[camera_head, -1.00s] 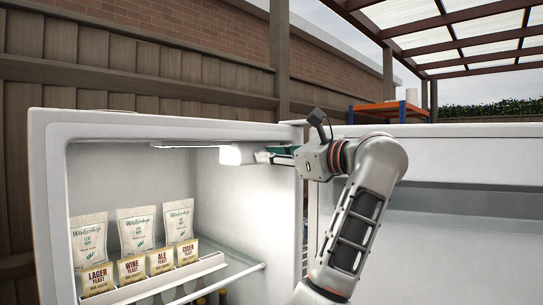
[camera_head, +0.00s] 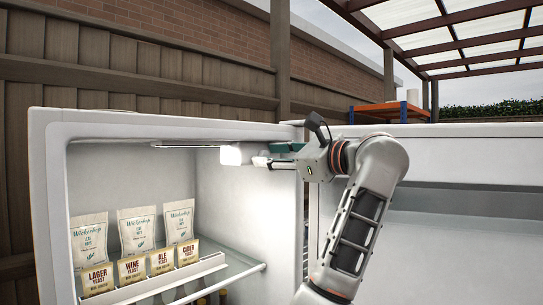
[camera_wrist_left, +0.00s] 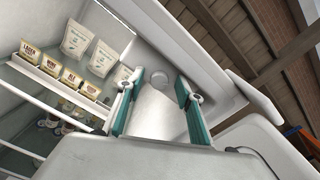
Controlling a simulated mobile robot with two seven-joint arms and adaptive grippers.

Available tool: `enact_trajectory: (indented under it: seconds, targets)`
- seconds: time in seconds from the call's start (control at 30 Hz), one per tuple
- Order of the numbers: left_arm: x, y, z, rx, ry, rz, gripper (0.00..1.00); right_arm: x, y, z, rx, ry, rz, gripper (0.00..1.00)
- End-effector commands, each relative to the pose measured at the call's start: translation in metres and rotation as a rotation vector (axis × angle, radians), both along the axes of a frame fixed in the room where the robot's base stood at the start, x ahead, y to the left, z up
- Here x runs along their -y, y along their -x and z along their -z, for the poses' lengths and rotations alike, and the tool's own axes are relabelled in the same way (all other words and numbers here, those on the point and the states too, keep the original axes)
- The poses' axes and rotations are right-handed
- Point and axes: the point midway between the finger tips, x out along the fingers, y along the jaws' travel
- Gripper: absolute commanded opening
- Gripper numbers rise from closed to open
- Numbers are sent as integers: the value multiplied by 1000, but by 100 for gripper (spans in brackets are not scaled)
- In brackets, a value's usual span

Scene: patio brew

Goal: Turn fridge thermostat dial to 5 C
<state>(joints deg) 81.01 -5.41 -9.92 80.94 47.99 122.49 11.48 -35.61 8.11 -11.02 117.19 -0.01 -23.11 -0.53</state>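The fridge (camera_head: 42,210) stands open. A round pale dial (camera_wrist_left: 160,80) shows on the inner wall in the left wrist view, in the gap between my fingers; its marks are too small to read. In the head view I cannot make the dial out clearly near the fingertips. My left gripper (camera_head: 264,155) reaches into the top right of the fridge, beside the lit lamp. Its teal-sided fingers are spread apart in the left wrist view (camera_wrist_left: 158,92), one on each side of the dial. I cannot tell whether they touch it. My right gripper is out of view.
The bright lamp (camera_head: 231,156) is just left of the fingertips. A shelf rack (camera_head: 205,265) holds yeast packets (camera_head: 132,269) and hop bags (camera_head: 136,229) lower left. The fridge's top edge (camera_head: 170,125) is close above the gripper.

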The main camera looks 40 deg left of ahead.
Motion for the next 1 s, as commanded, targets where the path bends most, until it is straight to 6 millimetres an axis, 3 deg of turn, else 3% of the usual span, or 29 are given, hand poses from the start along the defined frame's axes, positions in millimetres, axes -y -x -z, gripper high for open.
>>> enact_trajectory:
  seconds: [0.37, 0.8, 1.0]
  targets:
    - [11, 0, 0, 0, 0, 2, 36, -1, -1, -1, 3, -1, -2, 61]
    - [94, 7, 0, -2, 0, 4, 36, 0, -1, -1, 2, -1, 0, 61]
    - [115, 9, 0, -1, 0, 1, 36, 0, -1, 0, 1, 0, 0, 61]
